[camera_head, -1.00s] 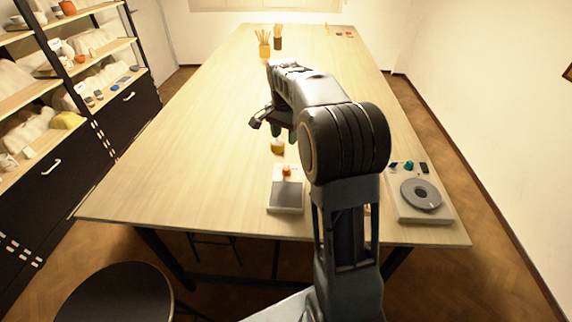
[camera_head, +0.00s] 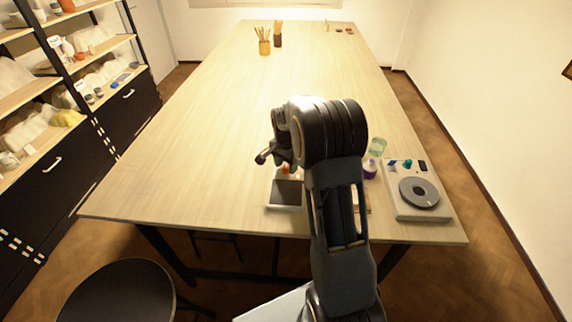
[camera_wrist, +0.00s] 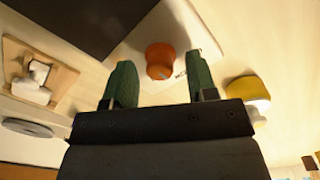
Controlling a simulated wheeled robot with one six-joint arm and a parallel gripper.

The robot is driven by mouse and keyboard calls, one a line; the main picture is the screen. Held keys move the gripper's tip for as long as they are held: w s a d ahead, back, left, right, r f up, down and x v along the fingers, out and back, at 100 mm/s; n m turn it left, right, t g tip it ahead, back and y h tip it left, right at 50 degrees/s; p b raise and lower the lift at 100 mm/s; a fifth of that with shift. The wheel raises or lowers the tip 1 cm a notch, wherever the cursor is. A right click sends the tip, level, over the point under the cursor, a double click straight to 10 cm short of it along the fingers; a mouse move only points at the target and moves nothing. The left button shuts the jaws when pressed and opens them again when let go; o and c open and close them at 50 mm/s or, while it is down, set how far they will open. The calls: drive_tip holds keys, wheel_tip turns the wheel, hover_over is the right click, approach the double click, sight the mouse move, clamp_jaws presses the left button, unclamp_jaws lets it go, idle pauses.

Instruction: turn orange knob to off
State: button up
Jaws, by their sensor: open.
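The orange knob (camera_head: 286,170) sits at the far end of a small white device with a dark square plate (camera_head: 286,192). My arm partly covers it in the head view. In the wrist view the orange knob (camera_wrist: 160,58) stands on the device's pale surface beside the dark plate (camera_wrist: 85,22). My gripper (camera_wrist: 159,72) is open, with one green finger on each side of the knob in the picture. I see a gap on both sides and cannot tell the height between them. In the head view my gripper (camera_head: 272,157) is just above the device's far end.
A yellow-topped jar (camera_wrist: 247,90) stands close by the right finger. A wooden board with a white object (camera_wrist: 40,80) lies at the left. The table's left side is clear.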

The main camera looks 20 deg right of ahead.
drive_tip(key=shift+f, duration=0.15)
drive_tip(key=c, duration=0.9)
drive_tip(key=n+b, duration=0.1)
drive_tip(key=n, duration=0.5)
drive_tip(key=n+b, duration=0.1)
drive_tip(key=n, duration=0.4)
drive_tip(key=shift+n, duration=0.6)
idle(0.3)
